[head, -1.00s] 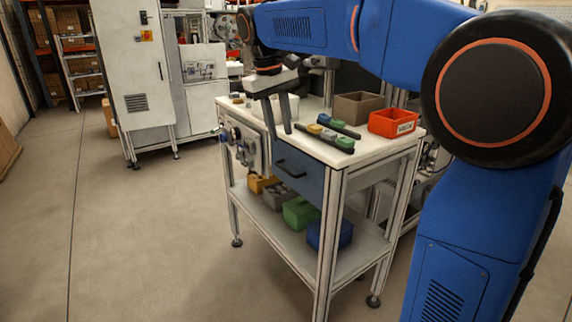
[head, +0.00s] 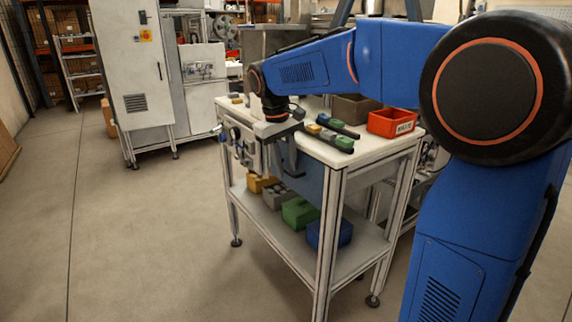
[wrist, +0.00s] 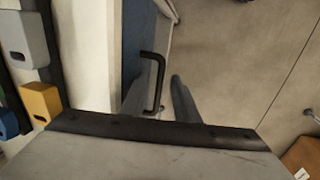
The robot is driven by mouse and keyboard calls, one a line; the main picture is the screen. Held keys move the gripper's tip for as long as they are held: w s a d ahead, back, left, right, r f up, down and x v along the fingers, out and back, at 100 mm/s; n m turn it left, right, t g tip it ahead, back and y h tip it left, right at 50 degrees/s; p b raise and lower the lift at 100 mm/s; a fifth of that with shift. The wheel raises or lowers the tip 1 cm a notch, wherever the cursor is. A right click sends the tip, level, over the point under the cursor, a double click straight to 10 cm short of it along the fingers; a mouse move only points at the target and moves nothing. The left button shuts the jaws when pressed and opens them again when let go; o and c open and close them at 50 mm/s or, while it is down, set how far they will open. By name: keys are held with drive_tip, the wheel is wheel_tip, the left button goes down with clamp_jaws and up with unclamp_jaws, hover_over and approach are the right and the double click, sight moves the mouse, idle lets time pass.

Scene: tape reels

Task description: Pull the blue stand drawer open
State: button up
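The blue drawer (head: 311,183) is in the stand under the white top and looks closed. Its front also shows in the wrist view (wrist: 133,35) as a blue strip. The black bar handle (wrist: 158,72) sticks out from that front; in the head view my gripper mostly hides it. My gripper (head: 284,172) points down in front of the drawer. In the wrist view my gripper (wrist: 160,88) is open, with one finger on the drawer side of the handle and one on the outer side. I cannot tell whether either finger touches it.
The stand's top (head: 352,155) carries a red bin (head: 391,123), a brown bin (head: 354,107) and a dark rail (head: 330,139) with coloured blocks. Coloured bins, including a green one (head: 299,211), sit on the lower shelf. The floor (head: 150,235) left of the stand is clear.

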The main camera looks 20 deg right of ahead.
clamp_jaws()
drive_tip(key=s+a, duration=0.4)
drive_tip(key=a, duration=0.9)
drive_tip(key=s+a, duration=0.4)
drive_tip(key=a, duration=0.9)
drive_tip(key=shift+s+a, duration=0.3)
drive_tip(key=shift+a, duration=0.1)
unclamp_jaws()
